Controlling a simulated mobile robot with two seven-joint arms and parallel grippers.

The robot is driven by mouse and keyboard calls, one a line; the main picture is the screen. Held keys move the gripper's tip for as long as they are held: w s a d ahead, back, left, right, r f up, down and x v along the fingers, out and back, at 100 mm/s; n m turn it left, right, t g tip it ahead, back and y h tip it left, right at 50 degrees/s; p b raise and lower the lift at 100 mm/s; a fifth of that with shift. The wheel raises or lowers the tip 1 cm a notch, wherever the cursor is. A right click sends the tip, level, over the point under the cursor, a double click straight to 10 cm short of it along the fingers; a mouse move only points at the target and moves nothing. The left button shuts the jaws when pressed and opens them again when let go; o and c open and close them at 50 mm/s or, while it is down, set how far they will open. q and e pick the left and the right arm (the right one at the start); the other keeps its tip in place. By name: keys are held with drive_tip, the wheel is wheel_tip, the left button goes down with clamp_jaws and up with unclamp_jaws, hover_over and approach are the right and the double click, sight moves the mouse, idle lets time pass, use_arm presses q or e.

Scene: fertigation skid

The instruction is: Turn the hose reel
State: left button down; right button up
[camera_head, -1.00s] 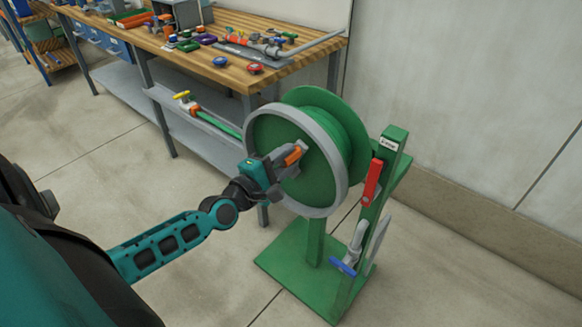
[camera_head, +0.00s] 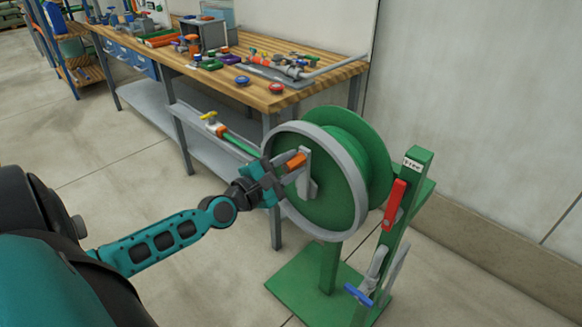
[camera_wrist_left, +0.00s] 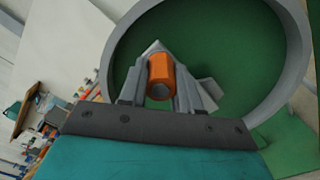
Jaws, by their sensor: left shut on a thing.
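The hose reel is a green drum (camera_head: 330,195) with a grey rim, mounted upright on a green stand (camera_head: 412,190). A grey crank arm (camera_head: 306,178) with an orange handle (camera_head: 296,161) sits on its near face. My left gripper (camera_head: 284,172) is shut on the orange handle, reaching it from the left. In the left wrist view the orange handle (camera_wrist_left: 160,77) sits between the two grey fingers, with the green reel face (camera_wrist_left: 225,55) behind. My right gripper is not in view.
A wooden workbench (camera_head: 270,95) with several fittings and a grey lower shelf stands behind the reel. A red lever (camera_head: 395,205) and a blue-handled valve (camera_head: 358,294) are on the stand. The floor in front at left is clear.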

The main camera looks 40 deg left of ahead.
use_arm(q)
drive_tip(key=shift+a+f, duration=0.1)
drive_tip(key=shift+a, duration=0.05)
drive_tip(key=c, duration=1)
unclamp_jaws()
drive_tip(key=shift+o, duration=0.9)
drive_tip(key=s+b, duration=0.1)
drive_tip(key=s, duration=1.2)
drive_tip(key=shift+a, duration=0.4)
